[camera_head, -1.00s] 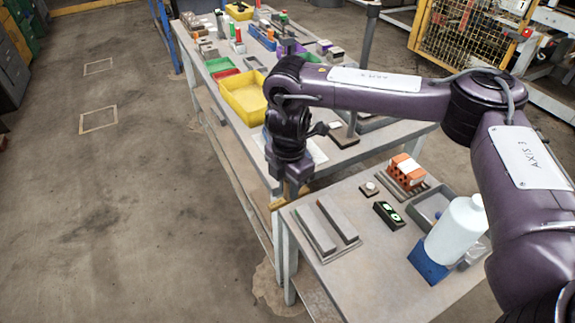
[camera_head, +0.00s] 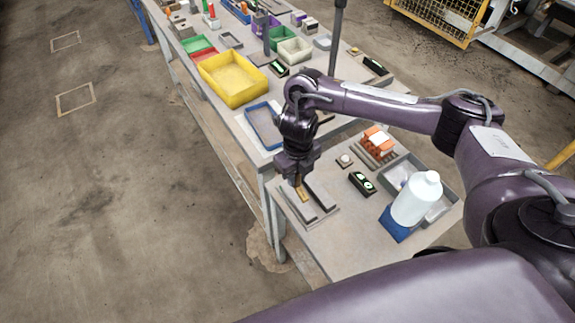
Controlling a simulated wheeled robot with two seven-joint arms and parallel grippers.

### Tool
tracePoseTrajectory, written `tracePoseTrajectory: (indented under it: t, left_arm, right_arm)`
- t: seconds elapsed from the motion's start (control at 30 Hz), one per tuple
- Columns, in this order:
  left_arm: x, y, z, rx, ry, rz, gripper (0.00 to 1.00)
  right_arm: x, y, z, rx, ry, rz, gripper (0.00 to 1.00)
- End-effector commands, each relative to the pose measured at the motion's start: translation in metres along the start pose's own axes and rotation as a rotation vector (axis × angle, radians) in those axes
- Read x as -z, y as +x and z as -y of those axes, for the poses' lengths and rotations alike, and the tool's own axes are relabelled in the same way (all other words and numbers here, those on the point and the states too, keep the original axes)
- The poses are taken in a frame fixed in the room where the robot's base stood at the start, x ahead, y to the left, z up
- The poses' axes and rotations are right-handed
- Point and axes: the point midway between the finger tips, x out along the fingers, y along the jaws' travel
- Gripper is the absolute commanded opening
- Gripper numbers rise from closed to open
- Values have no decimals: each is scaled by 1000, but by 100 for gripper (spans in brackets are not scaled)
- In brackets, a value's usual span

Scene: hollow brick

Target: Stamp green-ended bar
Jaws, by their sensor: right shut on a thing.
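My right gripper (camera_head: 299,180) points down over the near table and is shut on a small tan bar (camera_head: 302,195). The bar is over the slot between two long grey bars on a flat grey fixture (camera_head: 326,216). I cannot tell whether it touches the fixture, and the gripper hides its upper part. No green end shows on it from here. A small block with a round pale top (camera_head: 345,160) and a black device with green lit marks (camera_head: 362,183) sit to the right of the fixture. My left gripper is out of view.
A white bottle (camera_head: 416,198) by a blue block (camera_head: 395,224), a grey tray (camera_head: 392,176) and orange hollow bricks (camera_head: 378,142) occupy the table's right side. A yellow bin (camera_head: 232,80) and a blue-rimmed tray (camera_head: 262,126) stand on the far table. The near table's front is clear.

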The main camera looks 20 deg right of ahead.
Motion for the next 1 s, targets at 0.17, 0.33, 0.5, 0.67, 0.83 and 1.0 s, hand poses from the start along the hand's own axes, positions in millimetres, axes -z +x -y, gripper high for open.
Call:
tracePoseTrajectory:
  t: [0.17,0.33,0.5,0.67,0.83,1.0]
  left_arm:
    - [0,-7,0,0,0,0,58]
    - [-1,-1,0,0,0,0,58]
    - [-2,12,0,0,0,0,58]
    - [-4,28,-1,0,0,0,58]
    - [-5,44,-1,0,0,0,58]
    - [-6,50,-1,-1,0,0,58]
  right_arm:
    - [5,-1,4,-1,-76,0,9]
    - [6,5,5,-1,-91,1,9]
    - [5,19,5,-1,-90,1,9]
    - [5,37,5,-1,-89,1,9]
    - [5,54,5,-1,-89,1,9]
    - [5,60,5,-1,-88,1,9]
